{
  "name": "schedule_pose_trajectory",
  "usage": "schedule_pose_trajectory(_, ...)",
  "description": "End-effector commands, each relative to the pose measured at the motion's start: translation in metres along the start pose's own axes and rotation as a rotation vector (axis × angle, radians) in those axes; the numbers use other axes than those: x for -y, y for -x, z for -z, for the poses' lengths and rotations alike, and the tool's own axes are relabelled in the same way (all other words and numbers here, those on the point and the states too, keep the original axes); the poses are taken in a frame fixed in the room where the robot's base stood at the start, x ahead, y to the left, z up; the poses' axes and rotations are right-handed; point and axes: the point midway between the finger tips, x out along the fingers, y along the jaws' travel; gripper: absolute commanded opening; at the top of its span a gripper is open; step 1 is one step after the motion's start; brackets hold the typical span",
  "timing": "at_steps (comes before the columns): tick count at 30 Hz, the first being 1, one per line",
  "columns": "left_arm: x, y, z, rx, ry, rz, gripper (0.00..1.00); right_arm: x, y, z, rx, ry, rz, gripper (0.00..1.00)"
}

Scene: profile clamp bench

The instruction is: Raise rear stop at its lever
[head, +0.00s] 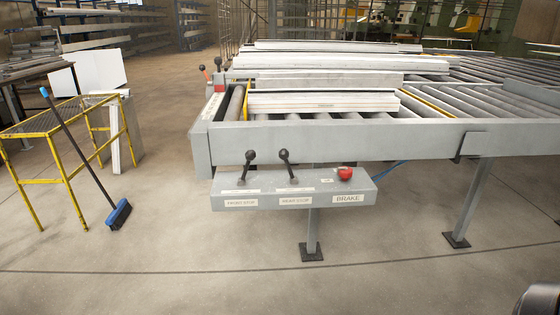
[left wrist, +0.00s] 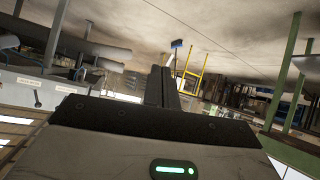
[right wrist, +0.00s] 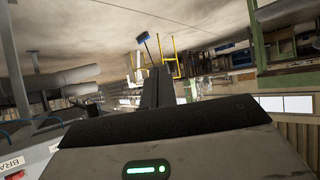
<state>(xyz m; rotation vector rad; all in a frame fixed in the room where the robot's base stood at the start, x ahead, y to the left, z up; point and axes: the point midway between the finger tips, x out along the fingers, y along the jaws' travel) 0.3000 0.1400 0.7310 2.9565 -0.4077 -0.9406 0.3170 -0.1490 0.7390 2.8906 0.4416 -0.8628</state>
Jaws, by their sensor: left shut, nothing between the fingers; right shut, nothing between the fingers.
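A grey control box (head: 350,190) hangs under the front edge of the roller table. Two black ball-topped levers, a left one (head: 249,158) and a right one (head: 285,157), stand on it, both leaning slightly. A red brake knob (head: 345,173) sits at the box's right, above a BRAKE label. My left gripper (left wrist: 165,86) is shut and empty in the left wrist view. My right gripper (right wrist: 157,86) is shut and empty in the right wrist view. Neither touches a lever.
The roller table (head: 330,140) carries several pale profiles (head: 322,101). More small levers (head: 218,63) stand at its left end. A yellow frame (head: 40,125) and a blue broom (head: 118,213) are at left. Table legs (head: 312,232) stand below; the front floor is clear.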

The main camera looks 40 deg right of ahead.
Motion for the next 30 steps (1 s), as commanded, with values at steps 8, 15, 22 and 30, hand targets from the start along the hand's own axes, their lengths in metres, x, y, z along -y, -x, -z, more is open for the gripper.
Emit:
schedule_pose_trajectory(8, -0.001, -0.01, -0.005, -0.028, 0.024, -0.014, 0.0, -0.132, -0.037, 0.106, -0.115, 0.829, -0.185, 0.0)
schedule_pose_trajectory(15, -0.003, -0.013, -0.007, -0.044, 0.048, -0.024, 0.0, -0.235, -0.006, 0.23, -0.104, 1.41, -0.506, 0.0)
schedule_pose_trajectory(22, -0.005, -0.01, -0.007, -0.048, 0.06, -0.028, 0.0, -0.264, 0.019, 0.274, -0.072, 1.575, -0.636, 0.0)
schedule_pose_trajectory(30, -0.004, -0.009, -0.006, -0.049, 0.06, -0.027, 0.0, -0.264, 0.019, 0.275, -0.072, 1.574, -0.636, 0.0)
